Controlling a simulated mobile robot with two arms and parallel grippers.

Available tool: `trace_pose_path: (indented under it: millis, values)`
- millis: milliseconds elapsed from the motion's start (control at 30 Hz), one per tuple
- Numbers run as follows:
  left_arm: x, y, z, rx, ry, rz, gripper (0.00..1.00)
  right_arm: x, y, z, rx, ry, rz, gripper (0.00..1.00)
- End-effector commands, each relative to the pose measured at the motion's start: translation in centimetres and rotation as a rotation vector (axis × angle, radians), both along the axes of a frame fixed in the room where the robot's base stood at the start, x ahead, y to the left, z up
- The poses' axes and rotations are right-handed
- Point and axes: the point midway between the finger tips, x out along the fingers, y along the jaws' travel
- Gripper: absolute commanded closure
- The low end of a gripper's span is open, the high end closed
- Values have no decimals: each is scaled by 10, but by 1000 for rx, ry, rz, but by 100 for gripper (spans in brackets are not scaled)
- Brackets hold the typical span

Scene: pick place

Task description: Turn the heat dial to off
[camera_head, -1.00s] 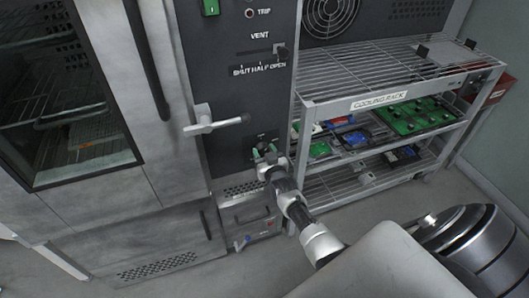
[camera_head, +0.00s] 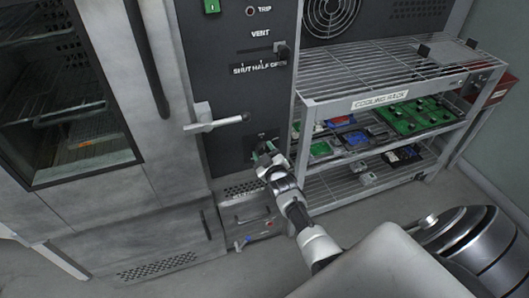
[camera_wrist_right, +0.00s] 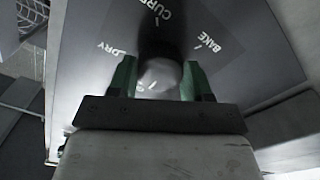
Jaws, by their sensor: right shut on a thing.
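The heat dial (camera_wrist_right: 158,78) is a round, pale knob on the dark panel, seen in the right wrist view. The labels DRY, CURE and BAKE stand around it, and a small white mark shows on its face. My right gripper (camera_wrist_right: 160,82) has its green fingers on both sides of the dial and is shut on it. In the head view my right gripper (camera_head: 267,152) is at the lower part of the dark panel (camera_head: 228,90) and hides most of the dial. The off label cannot be made out. My left gripper is not in view.
A lever handle (camera_head: 213,124) sticks out just above and left of my right gripper. The vent slider (camera_head: 281,50) is higher on the panel. The cooling rack (camera_head: 330,103) with circuit boards stands close on the right. A low box (camera_head: 250,217) sits below.

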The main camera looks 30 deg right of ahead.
Motion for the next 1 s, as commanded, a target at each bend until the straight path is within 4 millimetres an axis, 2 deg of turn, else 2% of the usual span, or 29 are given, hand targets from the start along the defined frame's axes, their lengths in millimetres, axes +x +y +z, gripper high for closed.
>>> trace_pose_path:
  millis: [300,333,500,800,1000]
  values:
    - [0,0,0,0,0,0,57,-1,0,-2,-5,5,1,74]
    - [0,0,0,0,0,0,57,-1,0,-2,-5,5,1,49]
    - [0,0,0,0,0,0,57,-1,0,-1,-4,4,1,25]
    - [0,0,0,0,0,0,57,-2,0,0,-4,2,0,25]
    - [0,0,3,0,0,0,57,-26,6,-1,-2,4,0,25]
